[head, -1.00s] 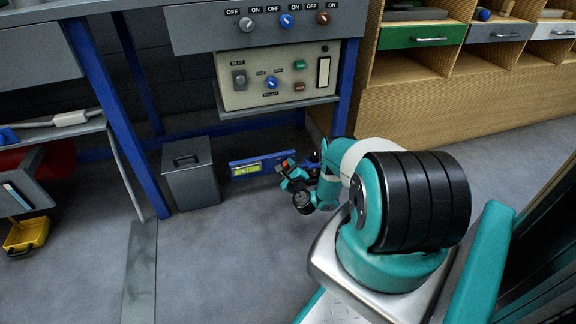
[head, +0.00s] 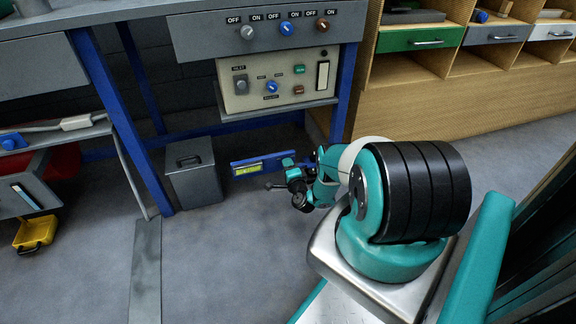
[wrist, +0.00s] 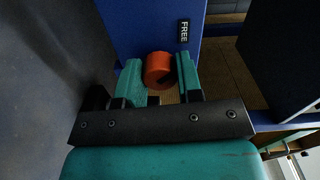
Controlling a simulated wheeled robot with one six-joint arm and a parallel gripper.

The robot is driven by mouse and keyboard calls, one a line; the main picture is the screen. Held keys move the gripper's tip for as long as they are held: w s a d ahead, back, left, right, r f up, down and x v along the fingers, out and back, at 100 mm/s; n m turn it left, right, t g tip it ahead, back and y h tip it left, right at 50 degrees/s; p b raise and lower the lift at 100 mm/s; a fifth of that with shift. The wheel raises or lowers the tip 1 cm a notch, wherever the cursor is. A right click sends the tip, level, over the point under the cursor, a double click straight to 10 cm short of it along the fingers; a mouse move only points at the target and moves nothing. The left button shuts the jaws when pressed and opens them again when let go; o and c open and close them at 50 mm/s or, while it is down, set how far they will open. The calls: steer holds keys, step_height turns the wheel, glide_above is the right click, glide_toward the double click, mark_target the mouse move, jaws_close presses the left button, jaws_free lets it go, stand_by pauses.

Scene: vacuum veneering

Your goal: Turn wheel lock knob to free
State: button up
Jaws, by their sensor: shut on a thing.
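The wheel lock knob (wrist: 158,66) is a round orange knob in the middle of the wrist view, with a dark mark on its lower right. A black label reading FREE (wrist: 184,31) sits above and right of it on a blue panel (wrist: 135,25). My gripper (wrist: 159,76) has its two teal fingers on either side of the knob and is shut on it. The knob cannot be made out there.
A grey bin (head: 193,175) stands left of my gripper. A control box (head: 278,82) with knobs is above, under the bench drawer. A blue bench leg (head: 345,92) rises close behind my arm. Floor in front is clear.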

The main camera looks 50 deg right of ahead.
steer(key=shift+n, duration=0.6)
steer(key=shift+f, duration=0.1)
steer(key=o, duration=0.9)
steer(key=shift+a, duration=0.1)
